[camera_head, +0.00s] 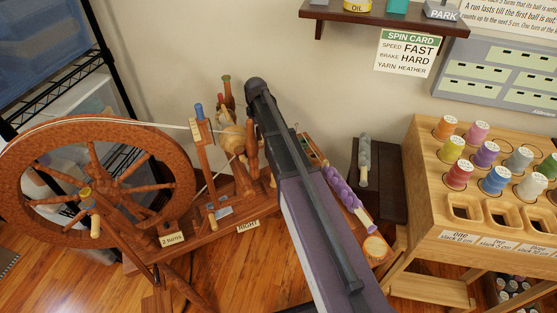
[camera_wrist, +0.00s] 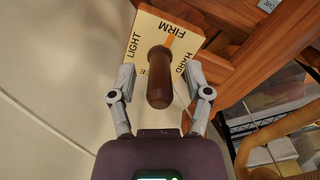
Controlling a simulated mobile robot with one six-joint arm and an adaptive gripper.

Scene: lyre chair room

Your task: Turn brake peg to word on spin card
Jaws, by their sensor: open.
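The spin card (camera_head: 406,54) hangs under the wall shelf and reads speed FAST, brake HARD, yarn HEATHER. In the wrist view the brown brake peg (camera_wrist: 160,82) stands out from a cream dial plate (camera_wrist: 146,30). An orange pointer mark (camera_wrist: 170,40) on the plate lies toward FIRM. My gripper (camera_wrist: 160,78) is open, one finger each side of the peg, with visible gaps. In the head view my arm hides the gripper and dial.
The spinning wheel (camera_head: 180,170) stands at left, with tags reading "2 turns" (camera_head: 172,240) and "RIGHT" (camera_head: 248,225). A wooden yarn rack (camera_head: 430,150) with several spools stands at right. A dark stool (camera_head: 392,200) sits between them. A wall shelf (camera_head: 345,20) hangs above.

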